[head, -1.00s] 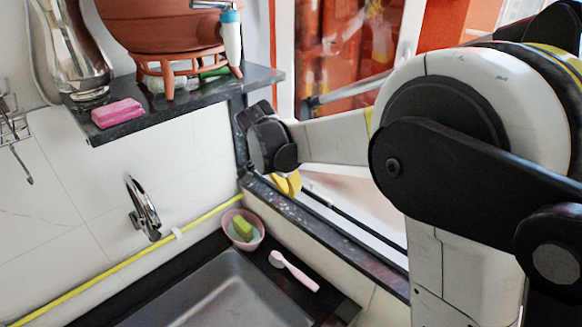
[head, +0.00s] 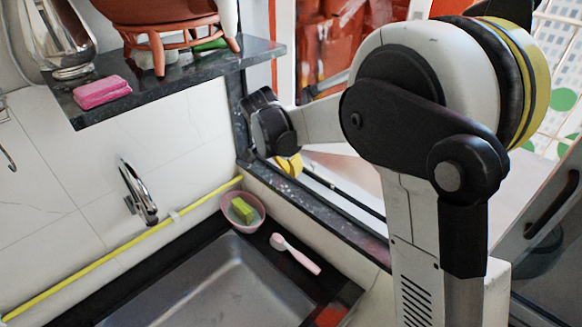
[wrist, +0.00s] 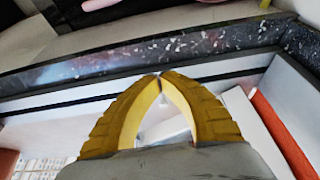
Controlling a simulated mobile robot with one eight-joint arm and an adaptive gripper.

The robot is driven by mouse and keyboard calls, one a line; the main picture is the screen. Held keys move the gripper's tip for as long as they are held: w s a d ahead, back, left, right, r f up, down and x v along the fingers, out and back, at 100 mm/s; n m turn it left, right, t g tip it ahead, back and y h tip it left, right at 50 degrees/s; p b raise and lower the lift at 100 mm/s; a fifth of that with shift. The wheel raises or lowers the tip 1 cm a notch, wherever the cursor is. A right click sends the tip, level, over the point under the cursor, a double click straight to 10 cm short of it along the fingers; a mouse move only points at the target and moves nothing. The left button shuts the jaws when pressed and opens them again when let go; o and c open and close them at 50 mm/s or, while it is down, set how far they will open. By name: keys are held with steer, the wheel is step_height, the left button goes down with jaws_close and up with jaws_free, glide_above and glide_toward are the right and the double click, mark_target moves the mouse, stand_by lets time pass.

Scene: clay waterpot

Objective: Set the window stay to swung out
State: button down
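My gripper (head: 290,166) is over the dark speckled window sill (head: 315,210), at the lower end of the open window. In the wrist view its two yellow fingers (wrist: 158,80) meet at the tips, with a gap farther back between them. A small pale piece shows through that gap; I cannot tell whether the fingers touch it. I cannot pick out the window stay with certainty. A thin black strip (head: 345,196) runs along the sill, and it also crosses behind the fingers in the wrist view (wrist: 238,77).
A sink (head: 225,285) lies below the sill, with a pink bowl (head: 230,216) holding a sponge (head: 243,211) and a pink-handled brush (head: 300,256) beside it. A dark shelf (head: 180,84) with a pink block (head: 101,92) and a clay pot (head: 165,10) is above left.

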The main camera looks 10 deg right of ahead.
mark_target(308, 178)
steer(key=b+x, duration=0.1)
steer(key=x, duration=0.5)
steer(key=shift+w+d+r, duration=0.1)
steer(key=shift+w+d+r+b, duration=0.1)
steer(key=shift+w+d+b, duration=0.15)
steer(key=shift+d, duration=0.25)
steer(key=shift+w+d+r+b, duration=0.1)
steer(key=shift+w+d, duration=0.3)
steer(key=shift+d, duration=0.1)
steer(key=shift+w+d, duration=0.4)
steer(key=shift+d, duration=0.05)
steer(key=shift+r, duration=0.1)
